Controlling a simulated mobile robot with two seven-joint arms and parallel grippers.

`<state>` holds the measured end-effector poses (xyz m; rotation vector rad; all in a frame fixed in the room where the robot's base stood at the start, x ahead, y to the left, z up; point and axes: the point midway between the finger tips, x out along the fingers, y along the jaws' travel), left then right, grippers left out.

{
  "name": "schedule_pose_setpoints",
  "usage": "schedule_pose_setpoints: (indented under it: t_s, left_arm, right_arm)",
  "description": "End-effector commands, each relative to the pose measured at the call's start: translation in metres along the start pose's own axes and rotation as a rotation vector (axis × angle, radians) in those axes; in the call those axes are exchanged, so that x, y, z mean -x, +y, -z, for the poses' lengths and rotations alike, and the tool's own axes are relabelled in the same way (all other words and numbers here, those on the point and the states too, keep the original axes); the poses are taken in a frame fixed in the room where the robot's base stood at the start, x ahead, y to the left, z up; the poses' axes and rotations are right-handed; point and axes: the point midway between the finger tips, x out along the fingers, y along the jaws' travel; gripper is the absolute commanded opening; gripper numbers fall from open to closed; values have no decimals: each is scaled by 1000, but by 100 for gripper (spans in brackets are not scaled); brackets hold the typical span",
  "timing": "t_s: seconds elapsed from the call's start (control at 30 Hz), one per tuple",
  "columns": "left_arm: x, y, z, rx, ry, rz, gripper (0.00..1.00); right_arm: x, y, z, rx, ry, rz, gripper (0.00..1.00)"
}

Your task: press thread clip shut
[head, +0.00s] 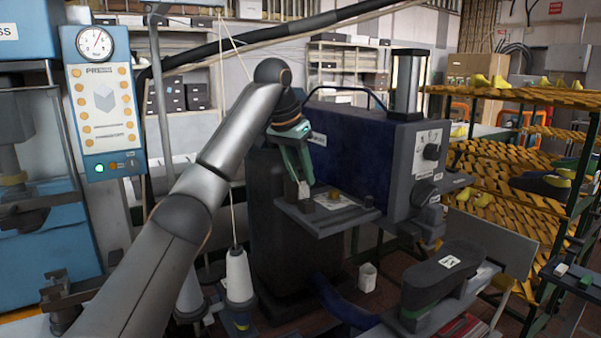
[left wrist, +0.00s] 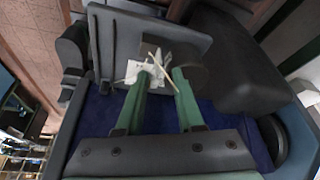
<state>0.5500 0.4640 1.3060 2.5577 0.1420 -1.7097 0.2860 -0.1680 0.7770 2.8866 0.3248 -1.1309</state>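My left gripper (head: 304,192) reaches down over a small grey plate (head: 330,222) on the front of the dark blue machine. Its two green fingers are apart in the left wrist view (left wrist: 161,72), with a visible gap between the tips. A thin, pale stick-like piece (left wrist: 157,62) shows by the tips, over a crumpled white scrap (left wrist: 136,69). It may be the thread clip, but I cannot tell for sure, nor whether the fingers touch it. The white scrap also shows in the head view (head: 336,202), beside the gripper. I cannot make out my right gripper.
The blue machine (head: 350,150) stands right behind the plate. White thread cones (head: 238,276) stand below and left of the plate. A dark shoe last (head: 444,272) is at the lower right. Racks with yellow lasts (head: 515,190) fill the right side.

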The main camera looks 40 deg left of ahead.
Motion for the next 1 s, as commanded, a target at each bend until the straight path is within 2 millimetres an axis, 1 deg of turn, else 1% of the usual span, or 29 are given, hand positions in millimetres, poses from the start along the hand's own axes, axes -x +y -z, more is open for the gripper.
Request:
schedule_pose_setpoints:
  t_s: [0.27,0.6,1.0]
  left_arm:
    - [-2,0,0,0,1,0,37]
    - [-2,0,0,0,0,0,0]
    - [-1,0,0,1,0,0,0]
  right_arm:
    - [0,0,0,0,0,0,52]
    - [0,0,0,0,-1,0,52]
    - [0,0,0,0,-1,0,52]
